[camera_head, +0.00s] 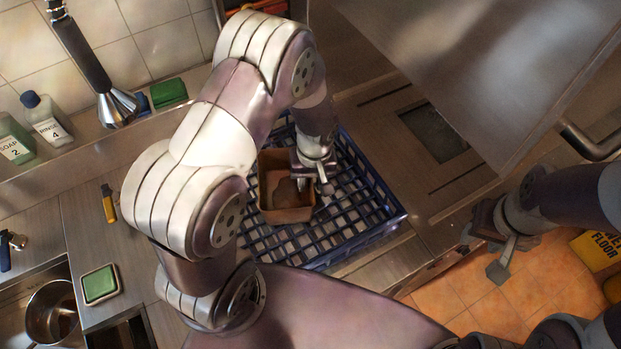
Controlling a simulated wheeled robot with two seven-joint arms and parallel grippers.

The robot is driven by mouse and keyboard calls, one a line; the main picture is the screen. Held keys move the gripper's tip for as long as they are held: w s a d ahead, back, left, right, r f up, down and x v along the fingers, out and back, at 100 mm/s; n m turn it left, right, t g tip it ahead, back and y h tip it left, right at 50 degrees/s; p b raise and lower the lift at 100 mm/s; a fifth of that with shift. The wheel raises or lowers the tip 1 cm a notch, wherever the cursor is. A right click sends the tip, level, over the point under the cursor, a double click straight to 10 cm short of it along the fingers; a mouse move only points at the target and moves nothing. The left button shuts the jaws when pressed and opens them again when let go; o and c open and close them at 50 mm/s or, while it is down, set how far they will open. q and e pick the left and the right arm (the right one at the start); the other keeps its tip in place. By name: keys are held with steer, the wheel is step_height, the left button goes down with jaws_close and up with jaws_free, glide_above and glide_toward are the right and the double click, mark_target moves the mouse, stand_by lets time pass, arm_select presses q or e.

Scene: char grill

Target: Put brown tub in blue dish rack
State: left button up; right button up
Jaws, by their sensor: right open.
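The brown tub (286,214) sits inside the blue dish rack (375,228), near the rack's middle-left. It looks upright, with its open top facing up. My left gripper (314,184) points down at the tub's right side, at its upper right rim. The fingers are small and partly merged with the tub's rim, so whether they are shut on it cannot be told. My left arm hides the rack's left and far parts. My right gripper (498,254) is open and empty, off to the right above the orange floor, clear of the rack.
A metal hood or door with a handle (592,143) overhangs the upper right. A sink with a metal pot (52,312) is at lower left. Soap (14,143) and rinse (47,121) bottles, a spray nozzle (117,107) and green sponges (100,284) lie left. A yellow floor sign (597,250) stands right.

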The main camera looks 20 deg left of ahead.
arm_select(q)
steer(key=shift+r, duration=0.1)
steer(key=shift+r, duration=0.3)
step_height(320, 180, up, 11)
steer(key=b, duration=0.2)
steer(key=s+a+r+m+t, duration=0.1)
steer(key=s+m, duration=0.4)
steer(key=s, duration=0.3)
steer(key=shift+a+m+t+h, duration=0.3)
steer(key=shift+a, duration=0.05)
steer(key=shift+w, duration=0.1)
